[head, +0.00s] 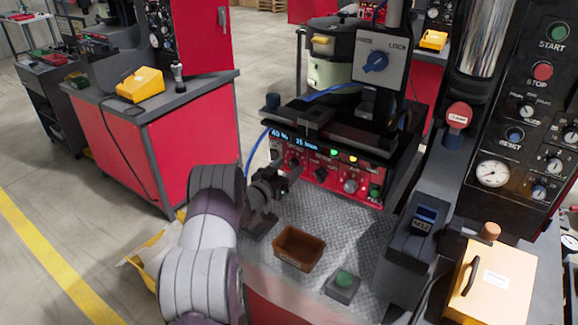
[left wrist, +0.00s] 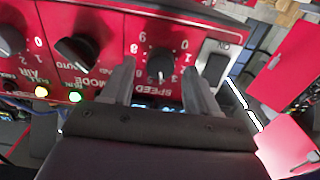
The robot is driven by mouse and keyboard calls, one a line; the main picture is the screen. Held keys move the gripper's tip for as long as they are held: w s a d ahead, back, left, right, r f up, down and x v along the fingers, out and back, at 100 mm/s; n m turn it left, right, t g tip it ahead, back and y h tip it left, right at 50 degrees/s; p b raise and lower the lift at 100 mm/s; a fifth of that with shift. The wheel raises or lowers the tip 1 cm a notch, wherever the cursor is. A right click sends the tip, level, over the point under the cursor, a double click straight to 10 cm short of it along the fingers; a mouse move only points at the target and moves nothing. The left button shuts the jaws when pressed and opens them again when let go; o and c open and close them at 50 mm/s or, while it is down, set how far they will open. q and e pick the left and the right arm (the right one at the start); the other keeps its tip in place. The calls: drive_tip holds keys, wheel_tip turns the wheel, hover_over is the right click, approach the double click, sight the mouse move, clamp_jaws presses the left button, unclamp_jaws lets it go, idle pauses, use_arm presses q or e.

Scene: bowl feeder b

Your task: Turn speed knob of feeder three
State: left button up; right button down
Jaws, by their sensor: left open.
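The feeder's red front panel (head: 330,180) faces me in the head view, with a lit display and a row of knobs. In the left wrist view the panel appears upside down. The black speed knob (left wrist: 160,65), with a ring of numbers and the label SPEED, sits between my left fingers. My left gripper (head: 290,175) is open at the panel's left end; it also shows in the left wrist view (left wrist: 159,72), one finger on each side of the knob. I cannot tell whether the fingers touch it. My right gripper is not in view.
The mode knob (left wrist: 76,51) and a rocker switch (left wrist: 213,62) flank the speed knob. A grey device (head: 412,240) stands to the right.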

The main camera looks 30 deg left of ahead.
use_arm(q)
drive_tip(key=shift+w, duration=0.45)
drive_tip(key=c, duration=1)
drive_tip(key=m+b, duration=0.2)
drive_tip(key=b, duration=0.1)
drive_tip(key=shift+f, duration=0.25)
drive_tip(key=shift+c, duration=0.2)
drive_tip(key=m+b, duration=0.2)
drive_tip(key=shift+d+m+b, duration=0.1)
drive_tip(key=shift+m+b, duration=0.2)
drive_tip(key=shift+r+m+b, duration=0.1)
drive_tip(key=shift+m+b, duration=0.5)
drive_tip(key=shift+m, duration=0.1)
drive_tip(key=o, duration=1)
drive_tip(key=shift+r, duration=0.1)
